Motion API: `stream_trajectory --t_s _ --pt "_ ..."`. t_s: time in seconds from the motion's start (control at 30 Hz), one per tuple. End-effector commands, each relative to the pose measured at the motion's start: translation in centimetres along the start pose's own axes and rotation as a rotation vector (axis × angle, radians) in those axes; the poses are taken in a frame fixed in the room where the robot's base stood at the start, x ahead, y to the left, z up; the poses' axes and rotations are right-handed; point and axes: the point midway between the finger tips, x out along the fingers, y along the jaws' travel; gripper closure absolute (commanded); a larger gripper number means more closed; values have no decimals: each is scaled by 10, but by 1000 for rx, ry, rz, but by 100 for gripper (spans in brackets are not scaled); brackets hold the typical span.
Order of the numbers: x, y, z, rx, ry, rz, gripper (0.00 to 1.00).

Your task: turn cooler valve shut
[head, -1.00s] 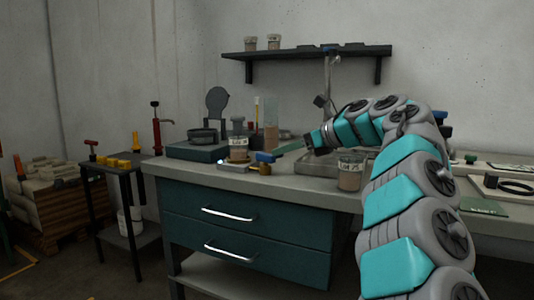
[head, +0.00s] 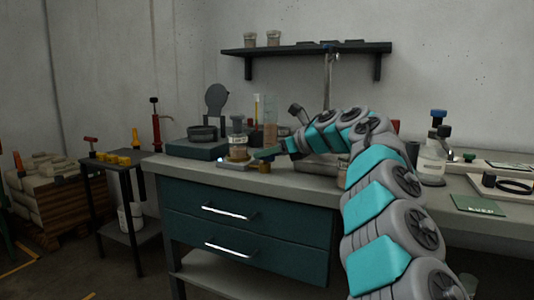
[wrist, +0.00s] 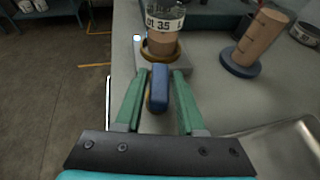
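The valve has a blue lever handle (wrist: 159,90), upright in the wrist view, with a brass part partly hidden behind it. In the head view the brass body (head: 265,168) shows at the bench's front edge, and my gripper covers the handle. My gripper (wrist: 160,73) is open, with one green finger on each side of the blue handle and narrow gaps showing. In the head view my gripper (head: 262,154) reaches left over the bench. A clear jar of brown material (wrist: 165,28) stands just beyond the handle on a pale grey base (wrist: 185,58); the jar also shows in the head view (head: 238,147).
A brown cylinder on a blue round foot (wrist: 240,64) stands right of the valve. A metal sink (wrist: 285,143) lies nearer on the right. The worktop (head: 300,190) has drawers below. A shelf (head: 310,49) hangs above.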

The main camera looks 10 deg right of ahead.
Motion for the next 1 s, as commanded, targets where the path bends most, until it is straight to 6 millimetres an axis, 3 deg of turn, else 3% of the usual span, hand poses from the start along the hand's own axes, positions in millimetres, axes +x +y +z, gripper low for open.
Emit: stream_trajectory --t_s 0.03,0.33,1.0 --pt "0 0 0 0 0 0 68" --pt "0 0 0 0 0 0 100" --pt "0 1 -1 20 0 -49 100"
